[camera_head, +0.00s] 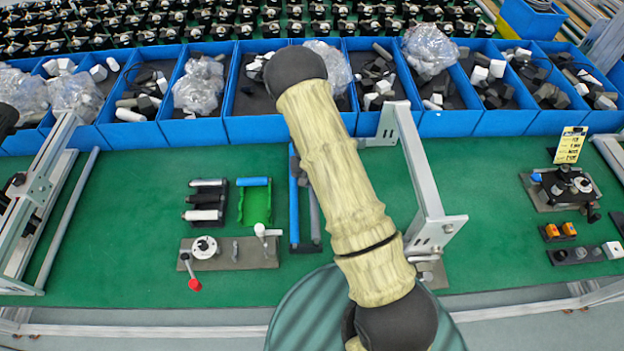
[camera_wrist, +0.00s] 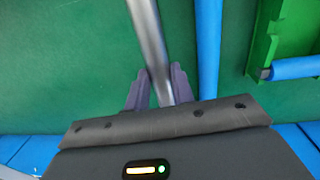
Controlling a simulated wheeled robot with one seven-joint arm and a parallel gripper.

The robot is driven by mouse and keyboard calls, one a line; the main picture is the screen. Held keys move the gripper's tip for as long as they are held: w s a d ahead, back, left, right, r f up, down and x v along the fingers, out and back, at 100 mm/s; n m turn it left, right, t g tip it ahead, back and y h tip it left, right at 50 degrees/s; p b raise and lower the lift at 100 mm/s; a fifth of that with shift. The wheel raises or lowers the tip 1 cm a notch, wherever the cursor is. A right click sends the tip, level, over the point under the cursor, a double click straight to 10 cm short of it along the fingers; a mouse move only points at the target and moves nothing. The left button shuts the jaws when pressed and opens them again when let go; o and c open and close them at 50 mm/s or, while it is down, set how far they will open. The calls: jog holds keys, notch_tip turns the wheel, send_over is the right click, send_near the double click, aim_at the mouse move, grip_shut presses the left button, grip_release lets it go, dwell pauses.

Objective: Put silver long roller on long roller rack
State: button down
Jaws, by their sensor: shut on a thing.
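In the wrist view the silver long roller (camera_wrist: 148,35) is between the two fingers of my gripper (camera_wrist: 158,78), which is shut on it. The roller is slightly tilted against the blue long roller (camera_wrist: 208,45) beside it. In the head view a grey roller (camera_head: 315,213), seemingly the same silver one, shows just right of the blue long roller (camera_head: 294,208). The dark long roller rack (camera_head: 306,248) shows at their near end. My arm hides the gripper and much of the rack there. I cannot tell whether the silver roller touches the rack.
A green short-roller rack (camera_head: 254,218) and a dark rack with several short rollers (camera_head: 206,213) stand to the left. A plate with a dial and red-knobbed lever (camera_head: 228,254) lies nearer. A metal frame (camera_head: 425,185) stands close on the right. Blue bins (camera_head: 255,128) line the back.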

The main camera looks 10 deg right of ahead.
jog(key=shift+f, duration=0.25)
dwell(0.3)
jog(key=shift+f+b, duration=0.3)
jog(key=shift+b, duration=0.1)
jog(key=shift+f+b, duration=0.3)
jog(key=shift+f, duration=0.05)
jog(key=shift+f, duration=0.2)
dwell(0.7)
jog(key=c, duration=1.1)
grip_release()
jog(key=r+b, duration=0.1)
jog(key=r, duration=0.4)
jog(key=a+r+b, duration=0.1)
jog(key=r, duration=0.5)
jog(key=r+b, duration=0.2)
jog(key=r, duration=0.4)
jog(key=shift+w+a+r, duration=0.1)
jog(key=shift+a+r, duration=0.1)
jog(key=shift+a, duration=0.05)
